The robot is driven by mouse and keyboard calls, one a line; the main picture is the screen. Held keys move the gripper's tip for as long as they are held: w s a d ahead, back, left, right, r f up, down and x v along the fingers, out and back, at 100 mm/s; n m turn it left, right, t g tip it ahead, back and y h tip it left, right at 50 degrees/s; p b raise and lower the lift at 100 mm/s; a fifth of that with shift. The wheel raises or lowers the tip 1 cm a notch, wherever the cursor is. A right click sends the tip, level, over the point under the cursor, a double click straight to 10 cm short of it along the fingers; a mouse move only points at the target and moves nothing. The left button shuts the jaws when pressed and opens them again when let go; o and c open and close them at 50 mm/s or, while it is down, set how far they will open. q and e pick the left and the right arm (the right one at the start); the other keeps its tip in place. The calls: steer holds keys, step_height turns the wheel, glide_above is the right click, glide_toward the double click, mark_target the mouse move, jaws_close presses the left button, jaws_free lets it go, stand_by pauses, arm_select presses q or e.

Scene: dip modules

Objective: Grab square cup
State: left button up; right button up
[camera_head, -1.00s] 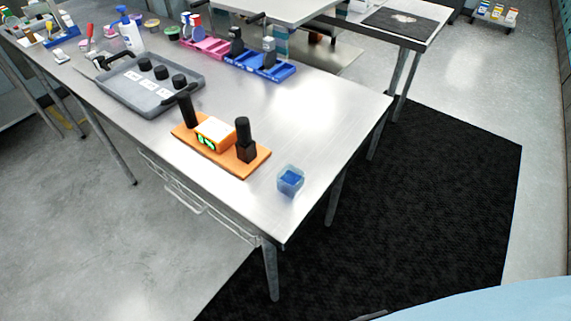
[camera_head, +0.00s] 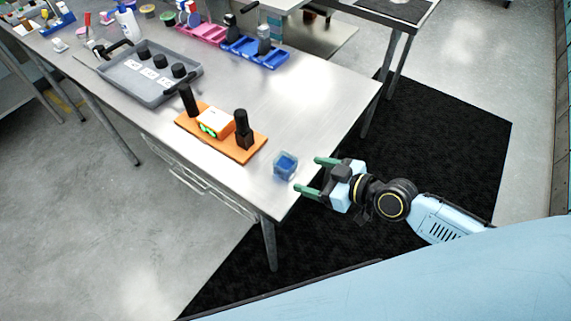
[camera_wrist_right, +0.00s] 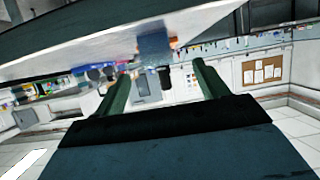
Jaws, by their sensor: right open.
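The square cup (camera_head: 285,166) is small and clear with blue in it. It stands upright near the right front corner of the metal table (camera_head: 310,110). My right gripper (camera_head: 308,176) is open and empty. Its green fingers point left toward the cup, just to the right of it, with a small gap in the head view. In the right wrist view the cup (camera_wrist_right: 154,46) shows beyond and between the two open fingers (camera_wrist_right: 160,85), toward the upper part of the picture. My left gripper is not in view.
An orange board (camera_head: 245,152) with black cylinders and a small device lies left of the cup. A grey tray (camera_head: 190,86) with black knobs lies farther left. The table edge is close to the cup.

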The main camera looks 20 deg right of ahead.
mark_target(278, 163)
steer(key=x, duration=0.6)
steer(key=shift+d+x, duration=0.25)
steer(key=shift+x, duration=2.35)
steer(key=shift+w, duration=0.15)
steer(key=shift+c, duration=0.4)
steer(key=c, duration=1)
